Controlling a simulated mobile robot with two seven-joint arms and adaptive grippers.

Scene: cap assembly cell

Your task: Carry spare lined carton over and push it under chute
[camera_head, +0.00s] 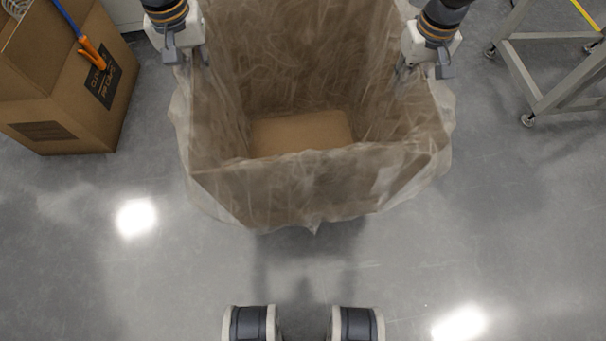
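The lined carton (275,188) is an open brown box with a clear, crinkled plastic liner folded over its rim. It fills the top middle of the head view, and its bare inner bottom shows. My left gripper (191,60) is shut on the carton's left side wall, with its fingers on both sides of the rim. My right gripper (404,67) is shut on the right side wall in the same way. The fingertips are partly hidden by the liner and the wall. The carton's far side is cut off by the picture's top edge. No chute can be made out.
Another brown carton (60,115) with a dark label stands at the left, with an orange and blue tool (92,52) at it. A grey metal frame on casters (540,90) stands at the right. The grey floor (180,275) below the carton is clear.

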